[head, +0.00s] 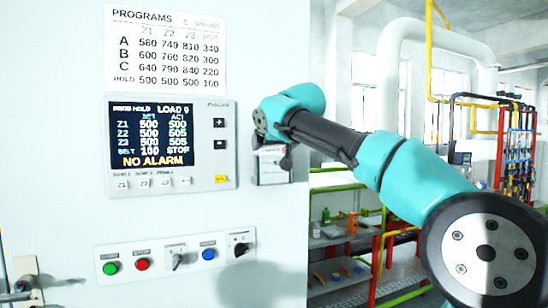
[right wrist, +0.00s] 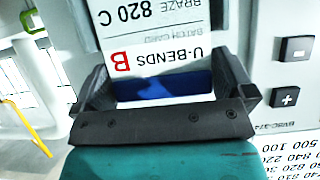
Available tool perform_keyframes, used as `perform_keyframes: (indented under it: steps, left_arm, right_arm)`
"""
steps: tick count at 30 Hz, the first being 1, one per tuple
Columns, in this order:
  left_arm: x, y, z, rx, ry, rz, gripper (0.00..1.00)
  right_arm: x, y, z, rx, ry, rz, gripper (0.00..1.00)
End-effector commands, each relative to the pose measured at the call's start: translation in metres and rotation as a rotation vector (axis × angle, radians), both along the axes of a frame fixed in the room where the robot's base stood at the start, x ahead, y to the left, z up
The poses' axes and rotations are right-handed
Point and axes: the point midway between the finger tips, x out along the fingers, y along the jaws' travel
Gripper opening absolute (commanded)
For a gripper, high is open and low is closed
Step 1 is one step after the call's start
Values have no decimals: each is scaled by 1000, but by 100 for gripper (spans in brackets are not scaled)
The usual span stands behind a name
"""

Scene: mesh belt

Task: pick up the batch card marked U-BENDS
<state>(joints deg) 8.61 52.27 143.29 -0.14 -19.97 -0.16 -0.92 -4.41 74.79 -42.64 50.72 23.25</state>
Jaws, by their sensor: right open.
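The batch card (right wrist: 158,42) marked U-BENDS appears upside down in the right wrist view, white with black print, a red B and the words BRAZE 820 C. A dark blue strip (right wrist: 165,86) shows at its lettered end. My right gripper (right wrist: 163,74) is open, with one dark finger on each side of the card's lettered end. I cannot tell whether the fingers touch it. In the head view my right gripper (head: 272,152) is at the cabinet's right edge, over a small pale holder (head: 276,172). My left gripper is not in view.
The control panel (head: 205,145) reads NO ALARM and sits left of the gripper. A programs sheet (head: 165,48) hangs above it. A row of buttons and switches (head: 175,255) is below. Shelves (head: 335,235) and pipes stand to the right.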

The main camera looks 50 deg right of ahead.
Motion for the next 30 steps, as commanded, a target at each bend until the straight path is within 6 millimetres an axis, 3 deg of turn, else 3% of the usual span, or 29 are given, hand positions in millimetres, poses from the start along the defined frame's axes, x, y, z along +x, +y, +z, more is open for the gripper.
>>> perform_keyframes:
  steps: [13, 22, 30]
  left_arm:
    - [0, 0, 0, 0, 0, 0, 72]
    - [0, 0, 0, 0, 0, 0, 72]
    - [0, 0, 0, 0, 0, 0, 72]
  right_arm:
    - [0, 0, 0, 0, 0, 0, 99]
    - [0, 0, 0, 0, 0, 0, 70]
    - [0, 0, 1, 0, -1, 0, 70]
